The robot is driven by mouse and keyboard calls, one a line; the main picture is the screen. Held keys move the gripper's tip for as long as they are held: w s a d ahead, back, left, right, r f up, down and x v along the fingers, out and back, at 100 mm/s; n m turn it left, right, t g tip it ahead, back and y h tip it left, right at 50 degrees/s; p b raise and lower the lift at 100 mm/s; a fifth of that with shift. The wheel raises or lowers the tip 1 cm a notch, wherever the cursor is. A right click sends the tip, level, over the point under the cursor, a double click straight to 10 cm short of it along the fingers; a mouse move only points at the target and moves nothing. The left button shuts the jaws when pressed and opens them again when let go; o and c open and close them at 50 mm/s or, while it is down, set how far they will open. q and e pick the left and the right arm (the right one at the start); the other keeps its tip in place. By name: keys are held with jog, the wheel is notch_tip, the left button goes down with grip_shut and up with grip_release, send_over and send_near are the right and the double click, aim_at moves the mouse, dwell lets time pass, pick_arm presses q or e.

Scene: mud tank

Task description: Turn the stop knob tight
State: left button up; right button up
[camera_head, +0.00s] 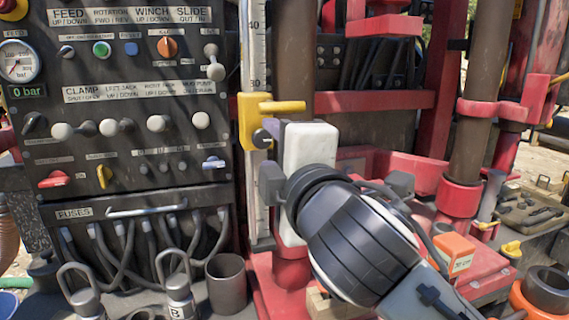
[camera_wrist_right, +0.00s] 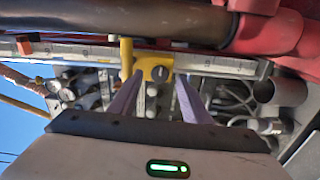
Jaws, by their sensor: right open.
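The stop knob (camera_head: 261,138) is a small dark round knob on a yellow stop (camera_head: 246,118) that sits around the upright measuring scale (camera_head: 255,55). In the right wrist view the dark knob (camera_wrist_right: 158,73) faces me on the yellow block, with a slot-like mark on its face. My right gripper (camera_head: 268,134) is open, with its lilac fingers at the stop. In the wrist view the fingers (camera_wrist_right: 160,79) stand either side of the knob, with a gap on each side. Its white body and my arm hide part of the scale below. My left gripper is not in view.
A control panel (camera_head: 120,85) with levers, knobs and a gauge stands left of the scale. Below it are cables and shackles (camera_head: 178,295). Red frame parts (camera_head: 370,102) and a brown pipe (camera_head: 300,60) stand close behind and right of my gripper.

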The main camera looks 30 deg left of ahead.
jog(key=v, duration=0.7)
jog(key=shift+b, duration=0.4)
jog(key=shift+s, duration=0.1)
